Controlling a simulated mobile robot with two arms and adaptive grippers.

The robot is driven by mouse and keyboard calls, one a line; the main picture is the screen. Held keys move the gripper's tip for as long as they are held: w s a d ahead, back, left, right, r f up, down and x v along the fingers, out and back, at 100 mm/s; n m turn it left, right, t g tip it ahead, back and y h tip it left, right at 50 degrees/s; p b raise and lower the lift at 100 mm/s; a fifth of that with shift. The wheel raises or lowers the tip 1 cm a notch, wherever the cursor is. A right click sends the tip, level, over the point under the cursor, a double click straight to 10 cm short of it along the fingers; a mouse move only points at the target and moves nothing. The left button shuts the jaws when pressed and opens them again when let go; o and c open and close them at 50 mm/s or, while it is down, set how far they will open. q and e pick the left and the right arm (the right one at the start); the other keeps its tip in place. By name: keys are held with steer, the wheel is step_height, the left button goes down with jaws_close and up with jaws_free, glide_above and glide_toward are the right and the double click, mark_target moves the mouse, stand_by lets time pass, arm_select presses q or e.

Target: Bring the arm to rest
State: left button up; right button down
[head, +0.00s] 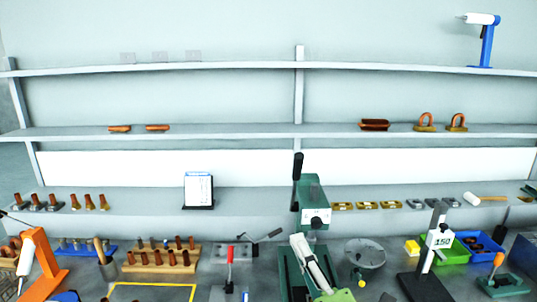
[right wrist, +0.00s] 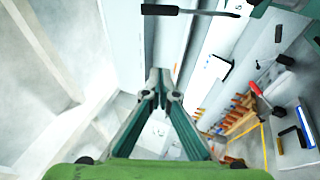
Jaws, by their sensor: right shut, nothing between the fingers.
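My right gripper (head: 300,242) is in the lower middle of the head view, in front of the green press. Its fingers point away from me, toward the shelves. In the right wrist view my right gripper (right wrist: 160,78) has its two green-sided fingers together at the tips, with nothing between them. It holds nothing. My left gripper does not show in either view.
The green press (head: 315,190) with a black handle stands close behind my right gripper. A wooden block (head: 160,262) with copper pieces, an orange stand (head: 42,262), a round grey dish (head: 364,253) and a green bin (head: 452,252) crowd the bench. Shelves (head: 220,132) run behind.

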steer(key=s+d+f+m+g+h, duration=0.35)
steer(key=d+f+m, duration=0.3)
steer(key=f, duration=0.45)
steer(key=s+d+f+m+g+h, duration=0.35)
steer(key=d+f+m+g, duration=0.2)
steer(key=f+m, duration=0.4)
steer(key=s+d+f+m+g, duration=0.2)
steer(key=s+f+m+g, duration=0.45)
steer(key=s+f, duration=1.05)
steer(key=s+f+n+g+b, duration=0.1)
steer(key=s+f, duration=0.1)
steer(key=f, duration=1.1)
steer(key=s+f+n+g+b, duration=0.1)
steer(key=s+f+g+b, duration=0.1)
steer(key=f, duration=1.2)
steer(key=s+d+f+g+b, duration=0.1)
steer(key=s+d+f, duration=0.2)
steer(key=s+f, duration=1.4)
steer(key=shift+s+d+f+b, duration=0.2)
steer(key=shift+f+b, duration=0.2)
steer(key=shift+f, duration=0.45)
